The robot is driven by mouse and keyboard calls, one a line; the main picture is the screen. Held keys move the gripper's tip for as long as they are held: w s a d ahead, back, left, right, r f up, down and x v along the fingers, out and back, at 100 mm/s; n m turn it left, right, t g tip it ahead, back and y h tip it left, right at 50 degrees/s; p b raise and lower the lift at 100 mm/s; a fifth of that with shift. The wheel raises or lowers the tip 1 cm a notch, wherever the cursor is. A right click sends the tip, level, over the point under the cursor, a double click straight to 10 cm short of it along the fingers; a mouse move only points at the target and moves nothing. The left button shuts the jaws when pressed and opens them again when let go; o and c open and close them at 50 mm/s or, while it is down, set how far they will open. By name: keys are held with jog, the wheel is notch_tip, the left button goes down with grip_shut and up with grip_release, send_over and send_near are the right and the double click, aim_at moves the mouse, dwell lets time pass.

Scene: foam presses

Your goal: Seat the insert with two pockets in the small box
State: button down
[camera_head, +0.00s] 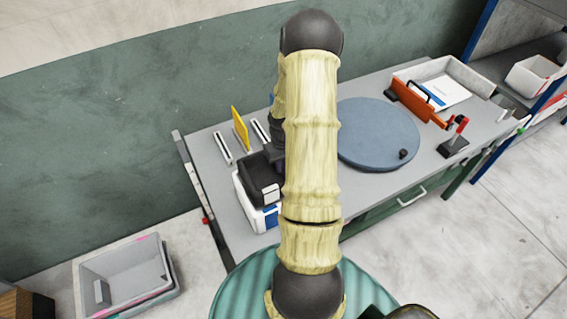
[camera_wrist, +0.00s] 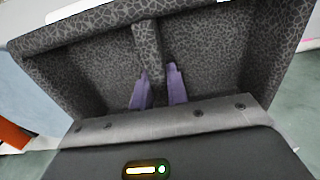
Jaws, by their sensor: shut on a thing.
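The insert with two pockets (camera_wrist: 85,75) is dark foam with a cracked pattern and fills much of the wrist view. A divider (camera_wrist: 146,40) parts its two pockets. My gripper (camera_wrist: 160,88) has purple fingers on either side of this divider and is shut on it. In the head view the dark insert (camera_head: 255,182) is at the small white box (camera_head: 247,208), on the table's left part. The insert's upper part shows above the box's near rim. My arm hides part of both. I cannot tell how deep the insert sits.
Slots and a yellow upright plate (camera_head: 240,128) stand behind the box. A round blue-grey disc (camera_head: 375,135) lies to the right of my arm. An orange bar (camera_head: 415,103), a red-handled clamp (camera_head: 456,135) and a pale tray (camera_head: 478,80) are farther right. Grey bins (camera_head: 125,275) stand on the floor at left.

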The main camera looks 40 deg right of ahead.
jog(key=shift+w+a+f, duration=0.1)
jog(key=shift+f, duration=0.25)
jog(key=shift+f+b, duration=4.75)
jog(key=shift+f, duration=1.7)
jog(key=c, duration=1.3)
grip_release()
jog(key=shift+r, duration=0.15)
